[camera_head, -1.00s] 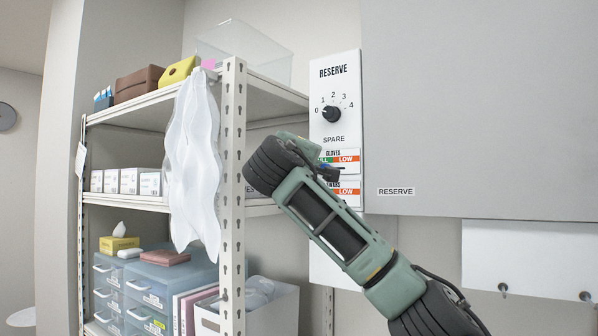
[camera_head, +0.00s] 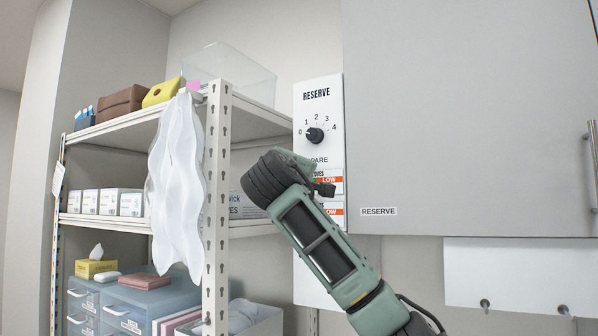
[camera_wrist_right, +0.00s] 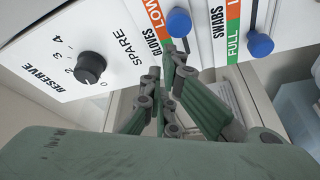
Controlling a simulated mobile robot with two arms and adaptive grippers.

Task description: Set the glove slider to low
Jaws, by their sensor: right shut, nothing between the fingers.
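The white RESERVE panel (camera_head: 316,210) is on the wall right of the shelf. In the right wrist view it appears sideways, with the blue gloves slider knob (camera_wrist_right: 178,22) beside the orange LOW part of the GLOVES label (camera_wrist_right: 153,12). My right gripper (camera_wrist_right: 172,62) is shut and empty, with its tips just below that knob in the wrist view. I cannot tell if they touch it. In the head view my right gripper (camera_head: 325,188) covers part of the gloves label and hides the knob. My left gripper is out of view.
The blue swabs knob (camera_wrist_right: 258,44) is beside the green FULL part of its label. A black SPARE dial (camera_head: 314,135) sits above the sliders, pointing near 0. A metal shelf (camera_head: 216,220) with hanging white sheeting (camera_head: 176,190) is on the left. A grey cabinet (camera_head: 460,120) is on the right.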

